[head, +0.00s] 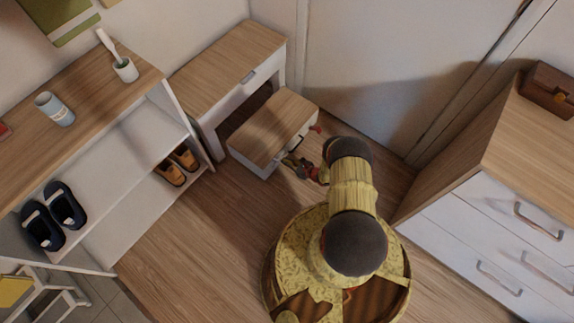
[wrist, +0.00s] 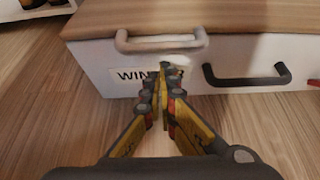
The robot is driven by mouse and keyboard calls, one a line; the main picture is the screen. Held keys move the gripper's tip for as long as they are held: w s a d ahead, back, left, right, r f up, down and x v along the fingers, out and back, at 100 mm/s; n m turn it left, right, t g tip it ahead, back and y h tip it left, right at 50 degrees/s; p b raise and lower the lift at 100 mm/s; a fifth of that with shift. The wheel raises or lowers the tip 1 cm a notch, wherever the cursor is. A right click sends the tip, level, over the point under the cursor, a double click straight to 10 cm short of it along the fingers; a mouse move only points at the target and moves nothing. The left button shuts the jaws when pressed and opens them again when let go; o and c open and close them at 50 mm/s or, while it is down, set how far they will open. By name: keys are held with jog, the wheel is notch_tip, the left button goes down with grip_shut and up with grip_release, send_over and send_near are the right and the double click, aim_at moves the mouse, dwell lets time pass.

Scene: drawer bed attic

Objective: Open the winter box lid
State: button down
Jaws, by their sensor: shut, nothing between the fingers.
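The winter box (head: 257,165) is a low white box with a wooden lid (head: 275,125), standing on the floor in front of the small cabinet. In the wrist view its white front (wrist: 95,70) carries a label reading "WIN...", partly hidden by my fingers. A light handle (wrist: 160,40) is at the lid's front edge, and a dark handle (wrist: 246,76) is to its right on the front. The lid (wrist: 200,15) looks closed. My gripper (wrist: 160,75) is shut and empty, its fingertips before the label just below the light handle. I cannot tell whether they touch the box.
A white cabinet with a wooden top (head: 225,60) stands behind the box. A shoe shelf (head: 120,175) with dark shoes (head: 54,215) and brown shoes (head: 176,166) is at left. A drawer chest (head: 480,215) is at right. Wooden floor (head: 190,240) is clear at front left.

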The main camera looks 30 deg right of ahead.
jog(key=shift+s+r, duration=0.25)
jog(key=shift+r, duration=0.65)
